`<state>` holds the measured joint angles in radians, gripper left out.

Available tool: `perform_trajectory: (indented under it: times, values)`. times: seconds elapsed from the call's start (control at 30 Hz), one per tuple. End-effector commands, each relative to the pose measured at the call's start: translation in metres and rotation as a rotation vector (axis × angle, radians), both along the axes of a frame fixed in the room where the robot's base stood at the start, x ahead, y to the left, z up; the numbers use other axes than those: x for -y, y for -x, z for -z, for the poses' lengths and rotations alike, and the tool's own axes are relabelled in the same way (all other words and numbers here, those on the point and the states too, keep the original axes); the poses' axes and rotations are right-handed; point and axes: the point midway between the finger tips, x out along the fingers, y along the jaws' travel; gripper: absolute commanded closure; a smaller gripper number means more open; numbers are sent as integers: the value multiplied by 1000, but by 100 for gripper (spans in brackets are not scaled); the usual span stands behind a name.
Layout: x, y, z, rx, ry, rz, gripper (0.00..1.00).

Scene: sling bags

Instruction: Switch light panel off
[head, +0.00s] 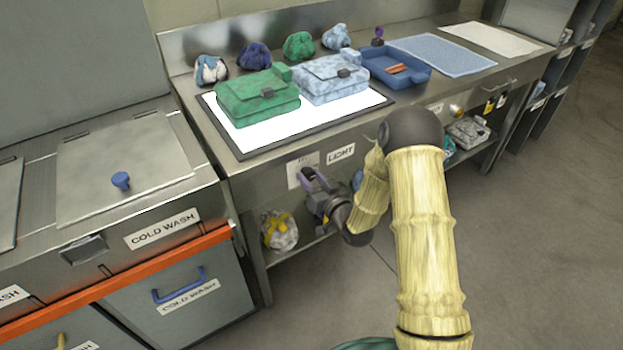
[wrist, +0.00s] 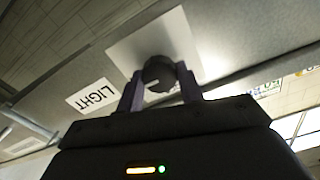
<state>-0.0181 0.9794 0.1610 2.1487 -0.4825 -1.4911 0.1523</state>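The light panel (head: 253,135) is a flat, glowing white surface in a dark frame on the steel counter; it is lit. A dark round knob (wrist: 158,73) sits on a pale plate (wrist: 125,50) on the counter's front, beside a LIGHT label (head: 341,154) that also shows in the wrist view (wrist: 91,96). My gripper (head: 314,180) is at this plate. In the wrist view its two purple fingers (wrist: 160,84) are on either side of the knob and appear to touch it. In the head view the knob is hidden by my gripper.
A green bag (head: 256,96) and a pale blue bag (head: 330,78) lie on the panel. Several small pouches stand behind them, and a blue tray (head: 396,68) to the right. Below is a shelf with bags (head: 280,230). Cold-wash units with an orange rail (head: 120,264) stand at left.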

Motion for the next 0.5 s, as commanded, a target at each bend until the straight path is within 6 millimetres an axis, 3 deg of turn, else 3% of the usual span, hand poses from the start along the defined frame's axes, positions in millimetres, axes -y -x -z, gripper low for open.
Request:
perform_trajectory:
  times: [0.5]
  values:
    - [0, 0, 2, 56, 80, -2, 86]
